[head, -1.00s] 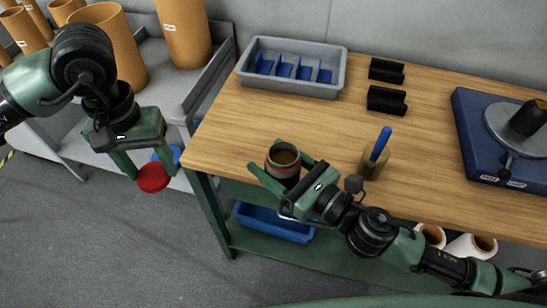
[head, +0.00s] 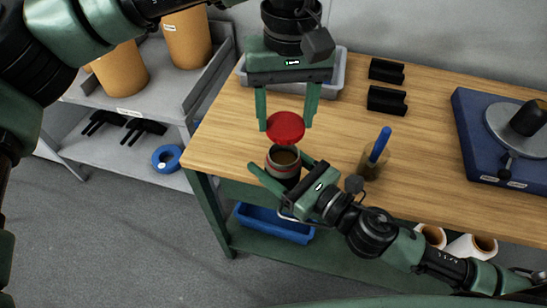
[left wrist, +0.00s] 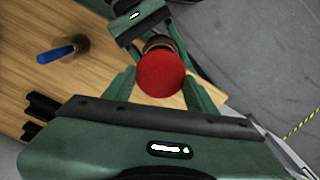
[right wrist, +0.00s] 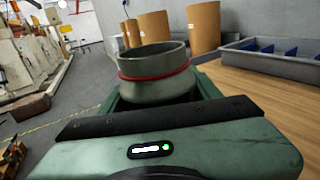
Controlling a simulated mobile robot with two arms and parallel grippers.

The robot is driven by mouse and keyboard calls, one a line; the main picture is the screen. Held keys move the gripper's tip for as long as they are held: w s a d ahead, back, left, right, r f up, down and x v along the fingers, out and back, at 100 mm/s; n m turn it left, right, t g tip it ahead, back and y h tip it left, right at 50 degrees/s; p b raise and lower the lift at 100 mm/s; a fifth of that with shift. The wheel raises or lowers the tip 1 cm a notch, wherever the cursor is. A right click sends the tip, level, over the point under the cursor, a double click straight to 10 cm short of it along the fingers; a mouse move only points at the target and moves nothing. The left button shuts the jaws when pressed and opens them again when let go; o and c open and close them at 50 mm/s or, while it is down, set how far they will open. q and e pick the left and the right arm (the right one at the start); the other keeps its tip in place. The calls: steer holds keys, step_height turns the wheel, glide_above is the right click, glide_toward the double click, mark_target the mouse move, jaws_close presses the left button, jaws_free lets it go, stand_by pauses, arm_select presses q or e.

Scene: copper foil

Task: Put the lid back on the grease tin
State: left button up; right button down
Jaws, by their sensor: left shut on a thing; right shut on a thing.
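The red round lid (head: 285,127) is between the fingers of my left gripper (head: 286,120), which is shut on it. In the head view it appears just behind and above the open grease tin (head: 283,163). The tin is dark with a red band, and brown grease shows inside. My right gripper (head: 281,172) is shut around the tin at the table's front edge. In the left wrist view the lid (left wrist: 160,74) covers part of the tin (left wrist: 160,43). In the right wrist view the tin (right wrist: 153,72) stands upright between the fingers, its rim bare.
A brush with a blue handle (head: 380,142) stands in a pot right of the tin. A grey tray (head: 341,75) with blue dividers lies behind my left gripper. Black blocks (head: 386,100) and a blue-based fixture (head: 470,130) are further right. A blue tape roll (head: 166,158) sits on the left shelf.

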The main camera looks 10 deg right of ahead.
mark_target(285, 160)
stand_by(0.3)
arm_select(q)
steer(key=shift+a+f, duration=0.1)
steer(key=shift+f, duration=1.9)
steer(key=shift+f, duration=0.85)
steer(key=shift+f, duration=0.6)
steer(key=m, duration=0.5)
steer(key=shift+m, duration=0.4)
steer(key=m, duration=0.4)
steer(key=shift+d, duration=0.2)
steer(key=m, duration=0.3)
steer(key=shift+s+m, duration=0.1)
steer(key=shift+m, duration=0.3)
